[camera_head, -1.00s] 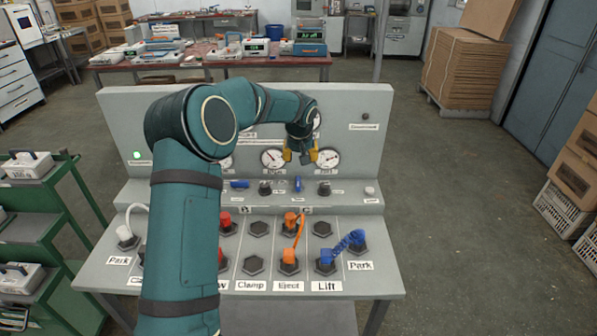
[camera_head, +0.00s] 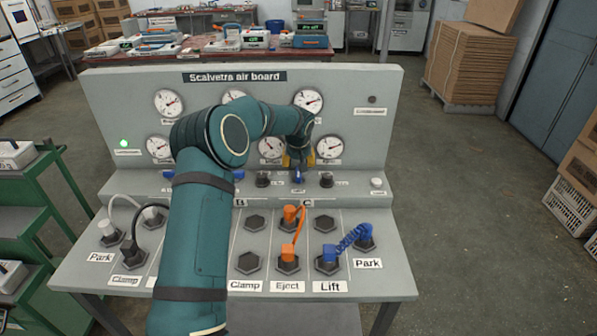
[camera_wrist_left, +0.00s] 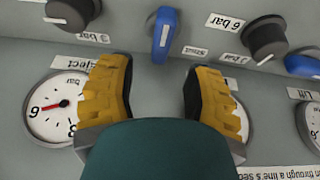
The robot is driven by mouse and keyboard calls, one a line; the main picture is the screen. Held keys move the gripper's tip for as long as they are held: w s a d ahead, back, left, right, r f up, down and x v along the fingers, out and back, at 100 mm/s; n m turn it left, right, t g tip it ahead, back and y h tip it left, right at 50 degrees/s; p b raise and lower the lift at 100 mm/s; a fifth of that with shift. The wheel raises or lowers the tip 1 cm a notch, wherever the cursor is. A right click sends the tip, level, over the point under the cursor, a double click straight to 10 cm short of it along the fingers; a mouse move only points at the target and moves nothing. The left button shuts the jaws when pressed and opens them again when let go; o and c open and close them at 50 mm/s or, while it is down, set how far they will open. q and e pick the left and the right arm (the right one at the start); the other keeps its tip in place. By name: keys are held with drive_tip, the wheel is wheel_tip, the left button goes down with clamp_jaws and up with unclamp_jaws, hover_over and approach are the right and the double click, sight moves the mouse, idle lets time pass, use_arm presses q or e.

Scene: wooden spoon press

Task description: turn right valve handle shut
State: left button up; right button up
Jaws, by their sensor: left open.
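The right valve handle (camera_head: 298,177) is a small blue lever on the sloped strip of the air board, between two black knobs. In the left wrist view the blue handle (camera_wrist_left: 163,35) points roughly up and down the picture. My left gripper (camera_head: 300,160) is open, with yellow fingers, just above the handle. In the left wrist view the gripper (camera_wrist_left: 155,68) is empty, and the handle lies beyond the fingertips, roughly centred between them. I see no contact. A second blue handle (camera_head: 238,174) sits further left, partly behind my arm. My right gripper is out of view.
Black knobs (camera_head: 263,180) and (camera_head: 326,180) flank the handle closely. Round gauges (camera_head: 308,100) line the upright panel behind. Orange (camera_head: 288,252) and blue (camera_head: 327,262) hose plugs stand on the lower deck. A green cart (camera_head: 25,225) is at the left.

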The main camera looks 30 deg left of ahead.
use_arm(q)
drive_tip(key=x, duration=0.5)
drive_tip(key=shift+b, duration=0.3)
drive_tip(key=shift+r, duration=0.1)
clamp_jaws()
